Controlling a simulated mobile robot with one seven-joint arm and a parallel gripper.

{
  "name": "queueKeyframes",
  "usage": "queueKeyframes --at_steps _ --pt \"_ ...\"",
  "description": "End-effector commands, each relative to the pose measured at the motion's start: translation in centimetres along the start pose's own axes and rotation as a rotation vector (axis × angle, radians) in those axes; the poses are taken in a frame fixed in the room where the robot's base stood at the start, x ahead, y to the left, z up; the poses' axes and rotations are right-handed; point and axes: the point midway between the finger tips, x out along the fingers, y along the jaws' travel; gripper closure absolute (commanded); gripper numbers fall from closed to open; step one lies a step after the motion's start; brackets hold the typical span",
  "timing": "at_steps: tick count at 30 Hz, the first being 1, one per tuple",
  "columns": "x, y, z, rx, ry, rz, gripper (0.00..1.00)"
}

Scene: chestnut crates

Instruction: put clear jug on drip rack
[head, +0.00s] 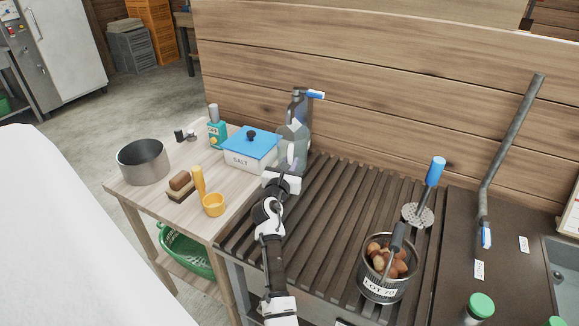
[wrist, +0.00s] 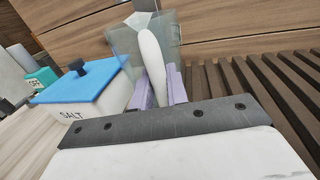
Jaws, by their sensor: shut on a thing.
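The clear jug (head: 293,150) is see-through grey and upright in the head view, at the back where the pale side table meets the drip rack. The drip rack (head: 335,200) is a dark slatted surface. My gripper (head: 285,178) is at the near side of the jug. In the wrist view the fingers of my gripper (wrist: 161,88) are shut on the pale handle of the clear jug (wrist: 126,42). The jug's base is largely hidden, and I cannot tell whether it touches a surface.
A white salt box with a blue lid (head: 250,150) stands close left of the jug. A dark bottle-like thing with a blue-tipped part (head: 299,103) shows behind it. A metal pot of brown items (head: 385,285) stands at the rack's front right. The rack's middle slats are clear.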

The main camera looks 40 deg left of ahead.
Motion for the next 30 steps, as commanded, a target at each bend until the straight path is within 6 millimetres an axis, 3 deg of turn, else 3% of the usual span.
queueKeyframes --at_steps 1,14,15,19,30 --pt "-0.2 0.23 -0.8 -0.003 0.004 0.005 1.0" --pt "-0.19 0.09 -1.44 -0.003 0.002 0.003 1.0" --pt "-0.2 0.12 -1.41 -0.003 0.003 0.003 0.81" --pt "-0.2 0.11 -1.39 -0.002 0.003 0.003 0.64" --pt "-0.25 0.08 -0.84 -0.001 0.003 0.002 0.63"
